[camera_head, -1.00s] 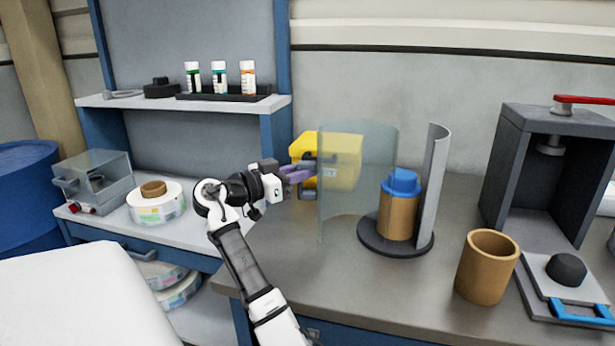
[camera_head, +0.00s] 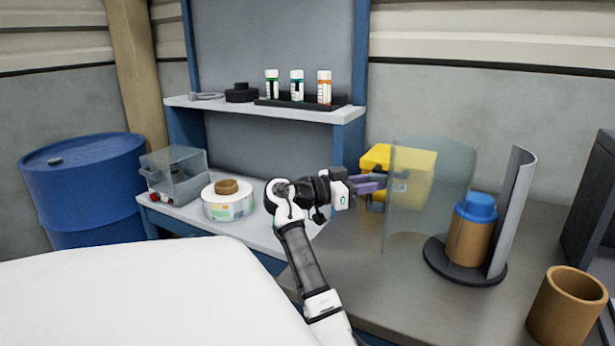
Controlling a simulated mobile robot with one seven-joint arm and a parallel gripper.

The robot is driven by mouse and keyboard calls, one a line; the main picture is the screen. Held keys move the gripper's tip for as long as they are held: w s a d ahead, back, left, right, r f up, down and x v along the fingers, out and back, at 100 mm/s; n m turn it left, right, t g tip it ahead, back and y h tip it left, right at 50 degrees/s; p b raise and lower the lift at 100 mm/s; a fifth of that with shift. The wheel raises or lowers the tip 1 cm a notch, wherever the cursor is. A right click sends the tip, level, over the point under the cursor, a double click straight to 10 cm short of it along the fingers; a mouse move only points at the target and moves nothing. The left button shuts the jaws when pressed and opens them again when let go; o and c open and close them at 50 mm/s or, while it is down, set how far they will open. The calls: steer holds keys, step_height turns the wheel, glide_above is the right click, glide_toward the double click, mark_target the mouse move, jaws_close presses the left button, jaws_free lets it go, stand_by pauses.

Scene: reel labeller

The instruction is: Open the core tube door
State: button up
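The core tube door is a clear, curved panel (camera_head: 425,215). It stands out to the left past the round dark base (camera_head: 462,274) of its holder, overlapping only the left part of the tube in view. Inside stands a brown core tube (camera_head: 468,242) with a blue cap (camera_head: 478,208), and a tall grey curved shell (camera_head: 513,210) rises on the right. My gripper (camera_head: 372,183), with purple fingers, is by the door's left edge, in front of a yellow box. I cannot tell whether the fingers touch the door or how far apart they are.
The yellow box (camera_head: 420,172) stands behind the door. A loose brown tube (camera_head: 566,305) stands at the front right of the grey table. A white reel (camera_head: 228,206) and a clear-lidded box (camera_head: 174,176) are on the left bench, with a blue barrel (camera_head: 85,190) beyond.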

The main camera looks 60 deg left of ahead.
steer(key=s+a+r+p, duration=0.1)
steer(key=s+a+p, duration=0.1)
steer(key=s+a, duration=0.7)
steer(key=shift+s+a+t+y, duration=0.3)
steer(key=shift+s+a, duration=0.05)
steer(key=shift+s, duration=1.6)
